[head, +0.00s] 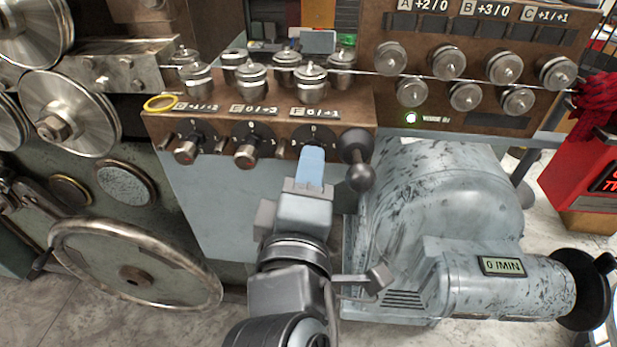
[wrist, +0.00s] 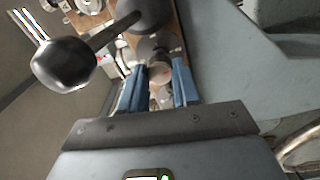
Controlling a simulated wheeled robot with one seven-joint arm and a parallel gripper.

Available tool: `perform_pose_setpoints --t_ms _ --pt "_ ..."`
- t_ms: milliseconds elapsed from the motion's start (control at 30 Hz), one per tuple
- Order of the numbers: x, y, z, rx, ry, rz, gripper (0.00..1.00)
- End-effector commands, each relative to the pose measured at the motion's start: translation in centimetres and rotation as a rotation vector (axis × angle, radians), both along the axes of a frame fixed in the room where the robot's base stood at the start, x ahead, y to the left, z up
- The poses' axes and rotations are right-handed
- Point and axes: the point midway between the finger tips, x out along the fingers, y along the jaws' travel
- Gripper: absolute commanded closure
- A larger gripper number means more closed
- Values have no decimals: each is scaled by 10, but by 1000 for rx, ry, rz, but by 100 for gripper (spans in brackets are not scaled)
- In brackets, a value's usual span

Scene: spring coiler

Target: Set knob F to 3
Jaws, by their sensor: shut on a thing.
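Knob F shows between the fingers in the wrist view (wrist: 159,72) as a grey knob. In the head view it is hidden behind my gripper (head: 311,165); only the top of its dark dial (head: 314,132) shows, under the rightmost label plate (head: 315,112). My gripper also shows in the wrist view (wrist: 159,85), with one blue finger on each side of the knob, shut on it. The setting the knob points to cannot be read.
Two similar knobs, a middle one (head: 246,154) and a left one (head: 187,150), sit left on the same panel. A dark ball-ended lever (head: 359,173) stands close to the right of my gripper; its ball also shows in the wrist view (wrist: 64,64). A grey motor housing (head: 440,195) stands at right.

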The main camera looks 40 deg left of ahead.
Motion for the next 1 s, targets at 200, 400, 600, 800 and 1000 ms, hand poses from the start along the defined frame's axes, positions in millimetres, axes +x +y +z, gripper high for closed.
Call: perform_pose_setpoints --t_ms 200,400,600,800,1000 --pt "1 -1 -3 174 108 -2 99" --pt "1 -1 -4 337 208 -3 99" --pt "1 -1 -4 498 307 -3 99" --pt "0 0 -5 659 409 -3 99" --pt "0 0 -5 821 507 -3 99"
